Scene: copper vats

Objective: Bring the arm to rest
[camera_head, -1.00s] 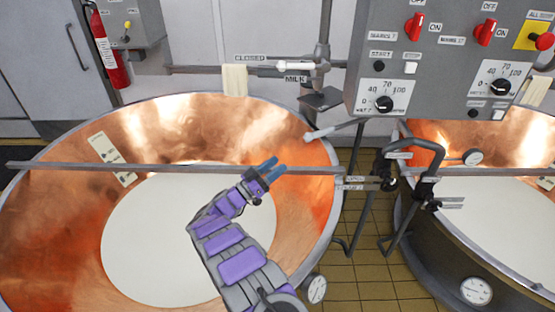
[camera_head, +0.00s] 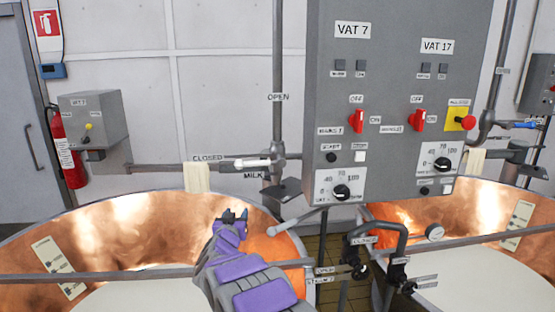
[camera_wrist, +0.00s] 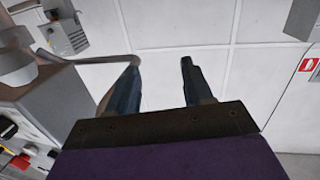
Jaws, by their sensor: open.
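My gripper (camera_head: 231,214) is raised in front of the left copper vat (camera_head: 130,225), seen against its far inner wall in the head view. My purple and grey arm reaches up from the bottom of that view. In the wrist view my gripper (camera_wrist: 160,80) shows two dark blue fingers spread apart, with nothing between them. White wall panels lie behind the fingers there. No object is held.
A grey control panel (camera_head: 395,110) with red switches hangs at the right. A metal bar (camera_head: 120,276) crosses the left vat. A milk pipe with a white handle (camera_head: 252,163) runs behind it. The right vat (camera_head: 480,215) and black pipes (camera_head: 375,235) stand to the right.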

